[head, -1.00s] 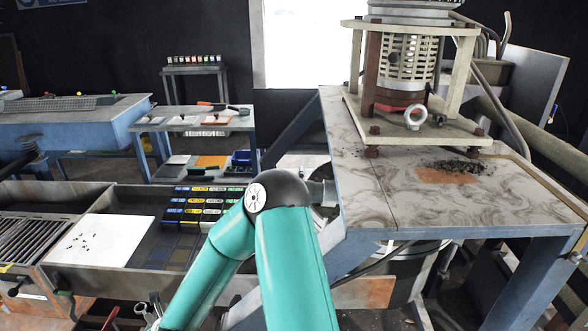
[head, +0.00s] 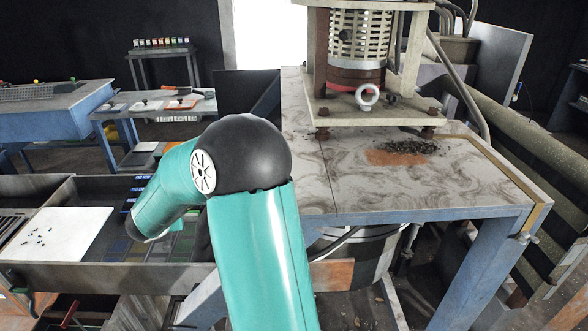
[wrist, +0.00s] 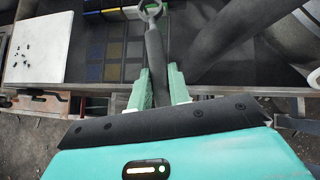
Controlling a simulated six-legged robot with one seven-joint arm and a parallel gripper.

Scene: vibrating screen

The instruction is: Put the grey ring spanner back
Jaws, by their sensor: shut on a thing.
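The grey ring spanner (wrist: 155,55) is between the two green fingers of my gripper (wrist: 159,88) in the wrist view. The fingers are shut on its dark shaft, and its lighter ring end points away, toward the top of the picture. Below it is a trough (wrist: 70,87) with flat coloured squares (wrist: 114,60) on its floor; contact with the trough cannot be told. In the head view my arm hides the gripper and the spanner.
A white board with dark bits (head: 50,234) lies at the trough's left. A marble-patterned table (head: 440,188) with the screening machine (head: 362,45) stands at the right, with dark grit (head: 405,146) on top. A low bench (head: 155,105) is behind.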

